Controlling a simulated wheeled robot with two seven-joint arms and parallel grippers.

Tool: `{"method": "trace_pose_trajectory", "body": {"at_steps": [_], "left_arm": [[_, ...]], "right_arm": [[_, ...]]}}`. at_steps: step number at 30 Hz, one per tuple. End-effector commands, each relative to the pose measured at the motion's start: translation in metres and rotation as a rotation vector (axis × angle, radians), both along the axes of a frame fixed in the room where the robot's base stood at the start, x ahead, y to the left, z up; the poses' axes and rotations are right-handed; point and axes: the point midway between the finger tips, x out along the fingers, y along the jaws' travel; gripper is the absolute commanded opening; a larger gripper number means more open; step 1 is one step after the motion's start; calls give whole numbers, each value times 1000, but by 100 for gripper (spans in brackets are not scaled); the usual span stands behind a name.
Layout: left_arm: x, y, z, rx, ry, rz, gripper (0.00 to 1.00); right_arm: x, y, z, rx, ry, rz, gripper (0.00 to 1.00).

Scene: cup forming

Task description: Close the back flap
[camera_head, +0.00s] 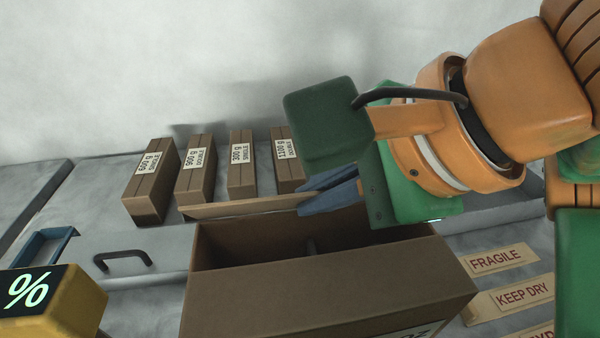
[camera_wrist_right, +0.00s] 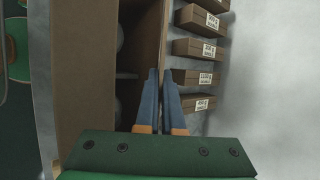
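An open brown cardboard box (camera_head: 320,298) stands at the front centre of the head view. Its back flap (camera_head: 240,207) sticks out along the far rim, roughly level and not folded over the opening. My right gripper (camera_head: 308,198) reaches in from the right, with its blue fingers by the right part of the back flap. In the right wrist view the fingers (camera_wrist_right: 158,72) lie nearly together beside the box's edge, with nothing visible held between them. The green gripper body hides the flap's right end. The left gripper is not in view.
Several small labelled cartons (camera_head: 198,168) stand in a row behind the box. Labels reading FRAGILE (camera_head: 497,258) and KEEP DRY (camera_head: 524,293) lie at the right. A yellow block with a percent display (camera_head: 50,300) is at the lower left, near a dark handle (camera_head: 122,257).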

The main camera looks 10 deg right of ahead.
Motion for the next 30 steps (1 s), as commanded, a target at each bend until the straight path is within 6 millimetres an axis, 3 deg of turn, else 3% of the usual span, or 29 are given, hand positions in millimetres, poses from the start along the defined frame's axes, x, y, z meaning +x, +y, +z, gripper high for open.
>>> {"method": "trace_pose_trajectory", "body": {"at_steps": [18, 22, 30], "left_arm": [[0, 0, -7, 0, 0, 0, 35], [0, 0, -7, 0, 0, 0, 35], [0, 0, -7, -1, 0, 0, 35]], "right_arm": [[-2, 0, -2, -2, -43, 2, 0], [-2, 0, -2, -1, -43, 1, 35], [-2, 0, -1, -1, -44, 1, 35]]}}
